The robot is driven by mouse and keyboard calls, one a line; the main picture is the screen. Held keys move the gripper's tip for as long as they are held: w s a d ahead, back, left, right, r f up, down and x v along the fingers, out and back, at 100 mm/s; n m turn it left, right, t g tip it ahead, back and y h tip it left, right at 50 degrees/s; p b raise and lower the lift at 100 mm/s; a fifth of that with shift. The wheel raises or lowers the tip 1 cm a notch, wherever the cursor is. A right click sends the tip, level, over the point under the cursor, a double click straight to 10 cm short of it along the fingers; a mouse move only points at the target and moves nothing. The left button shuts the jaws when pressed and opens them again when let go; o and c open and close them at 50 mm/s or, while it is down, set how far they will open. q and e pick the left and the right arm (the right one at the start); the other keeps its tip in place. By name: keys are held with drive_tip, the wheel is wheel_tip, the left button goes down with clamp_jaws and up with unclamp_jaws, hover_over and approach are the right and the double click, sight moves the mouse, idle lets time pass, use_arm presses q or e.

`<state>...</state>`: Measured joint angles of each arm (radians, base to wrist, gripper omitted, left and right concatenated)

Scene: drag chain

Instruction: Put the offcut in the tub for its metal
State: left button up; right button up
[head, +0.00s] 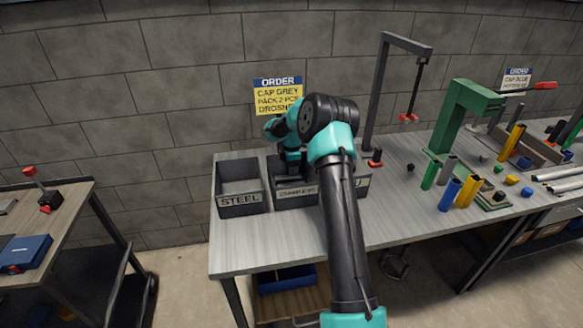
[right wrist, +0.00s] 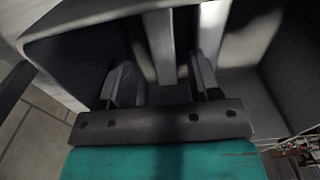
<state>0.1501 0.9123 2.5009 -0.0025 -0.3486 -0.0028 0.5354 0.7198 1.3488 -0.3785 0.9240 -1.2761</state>
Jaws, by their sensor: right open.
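Several grey tubs stand in a row at the left end of the bench. The left tub (head: 243,203) is labelled STEEL and looks empty. The middle tub (head: 297,193) has a label too small to read surely. A right tub (head: 363,184) is mostly hidden behind my right arm. My right gripper (right wrist: 162,82) is open, low at the middle tub, with grey tub walls around it in the right wrist view. Pale bar-like strips (right wrist: 160,42) show beyond and between its fingers; I cannot tell whether one is the offcut. My left gripper is not in view.
A grey post with an overhanging arm (head: 378,95) and a green stand (head: 455,112) rise right of the tubs. Coloured tubes (head: 468,190) stand further right. The bench front (head: 270,240) is clear. A separate cart (head: 65,215) stands left.

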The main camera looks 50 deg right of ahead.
wheel_tip(320, 180, up, 9)
drive_tip(key=shift+f, duration=0.2)
idle(0.3)
idle(0.3)
